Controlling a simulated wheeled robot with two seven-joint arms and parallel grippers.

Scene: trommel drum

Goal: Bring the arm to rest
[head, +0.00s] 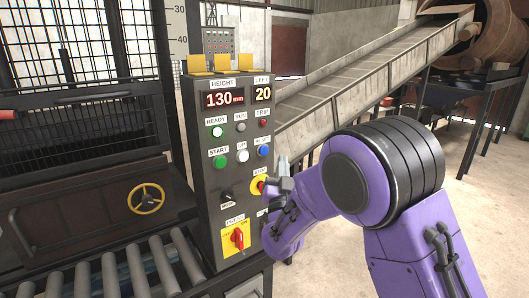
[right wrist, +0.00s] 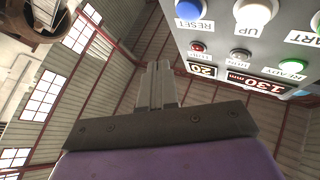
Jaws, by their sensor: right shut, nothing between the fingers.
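My purple right arm comes in from the lower right of the head view. Its right gripper (head: 283,168) is shut and empty, with the fingers pointing up, at the right edge of the control panel (head: 209,175). It appears close beside the red stop button (head: 257,186) and partly covers that area; I cannot tell the exact gap. In the right wrist view the closed fingers (right wrist: 158,85) stand together with nothing between them. My left gripper is not in view.
The panel shows 130 mm height and 20 left; its ready lamp (head: 217,132) looks lit. A red rotary switch (head: 238,238) sits low on it. A caged machine with a yellow handwheel (head: 146,198) and rollers (head: 110,275) stands left. A sloping conveyor (head: 360,85) runs behind. Open floor lies right.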

